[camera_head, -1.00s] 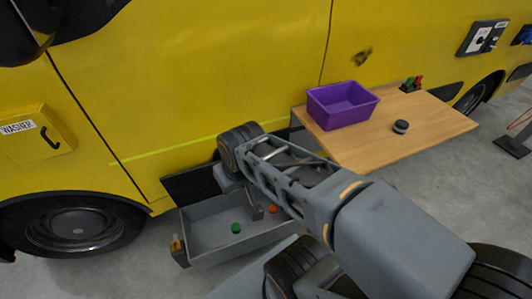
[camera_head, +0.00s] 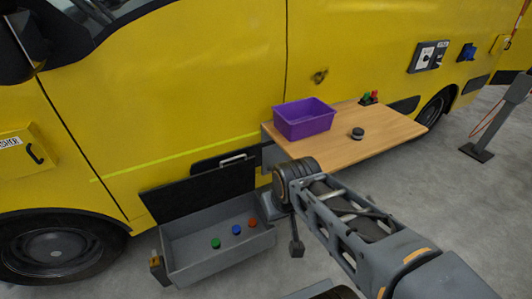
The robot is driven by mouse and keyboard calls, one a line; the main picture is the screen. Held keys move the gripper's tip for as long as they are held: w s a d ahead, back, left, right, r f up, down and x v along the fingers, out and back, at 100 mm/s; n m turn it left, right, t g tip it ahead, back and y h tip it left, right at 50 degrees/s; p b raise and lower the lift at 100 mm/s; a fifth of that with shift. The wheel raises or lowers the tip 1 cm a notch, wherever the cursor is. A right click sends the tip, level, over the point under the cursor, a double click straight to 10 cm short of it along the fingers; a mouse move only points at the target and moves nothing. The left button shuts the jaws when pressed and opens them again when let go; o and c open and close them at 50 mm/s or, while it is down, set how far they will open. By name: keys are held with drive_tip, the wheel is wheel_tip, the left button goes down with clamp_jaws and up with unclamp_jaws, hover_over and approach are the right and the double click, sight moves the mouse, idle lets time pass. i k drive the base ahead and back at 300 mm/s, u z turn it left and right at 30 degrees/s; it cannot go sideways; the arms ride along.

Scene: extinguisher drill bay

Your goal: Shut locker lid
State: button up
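The locker is a grey open-topped box (camera_head: 205,268) low beside the yellow van, at lower middle left. Its black lid (camera_head: 180,199) stands open at the back, raised against the van side. A pale handle (camera_head: 232,160) shows near the lid's upper right edge. Green, blue and orange round pieces lie inside the box. My gripper (camera_head: 296,248) hangs below my wrist just right of the box, apart from the lid. It is small and dark here, and its fingers cannot be made out.
A wooden table (camera_head: 370,147) juts from the van above and right of the locker. It carries a purple bin (camera_head: 304,120), a dark round knob (camera_head: 357,133) and a red and green item (camera_head: 370,97). A post (camera_head: 500,115) stands at far right. Grey floor is clear at right.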

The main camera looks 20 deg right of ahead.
sight(173, 201)
drive_tip(key=z, duration=0.45)
drive_tip(key=i, duration=1)
drive_tip(key=u, duration=1.05)
